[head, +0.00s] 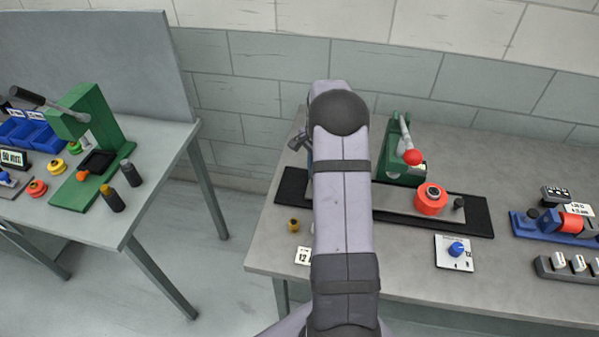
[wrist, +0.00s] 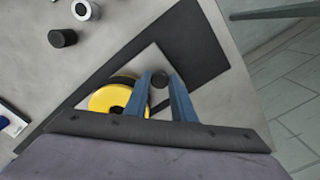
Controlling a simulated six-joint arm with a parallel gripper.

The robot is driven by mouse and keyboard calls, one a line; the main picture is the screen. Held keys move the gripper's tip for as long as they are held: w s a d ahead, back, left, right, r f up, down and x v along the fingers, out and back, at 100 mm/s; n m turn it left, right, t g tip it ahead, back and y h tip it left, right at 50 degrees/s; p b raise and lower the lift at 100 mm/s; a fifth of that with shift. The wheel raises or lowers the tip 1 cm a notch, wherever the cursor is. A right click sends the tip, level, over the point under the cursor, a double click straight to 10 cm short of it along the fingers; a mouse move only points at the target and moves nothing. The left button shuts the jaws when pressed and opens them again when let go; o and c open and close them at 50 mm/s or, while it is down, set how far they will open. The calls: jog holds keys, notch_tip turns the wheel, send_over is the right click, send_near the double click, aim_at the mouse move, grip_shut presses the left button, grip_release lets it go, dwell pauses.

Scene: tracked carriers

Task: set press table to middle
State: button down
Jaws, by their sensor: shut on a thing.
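The press table is a grey sliding plate (head: 393,203) on a long black base (head: 478,215), below the green press (head: 398,150) with its red-knobbed lever. In the wrist view a yellow round carrier (wrist: 115,97) sits on the plate, partly behind my left finger. My gripper (wrist: 162,84) has its blue fingers on either side of a black knob (wrist: 160,76) at the plate's end and is shut on it. In the head view my arm hides this end.
A card with a blue dial (head: 455,250) lies in front of the base. A blue fixture (head: 556,225) stands at the right. Another table with a green press (head: 90,140) is further left.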

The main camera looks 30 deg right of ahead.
jog(key=c, duration=1.5)
grip_release()
jog(key=shift+r, duration=0.1)
jog(key=shift+r+b, duration=1.2)
jog(key=shift+r, duration=2.4)
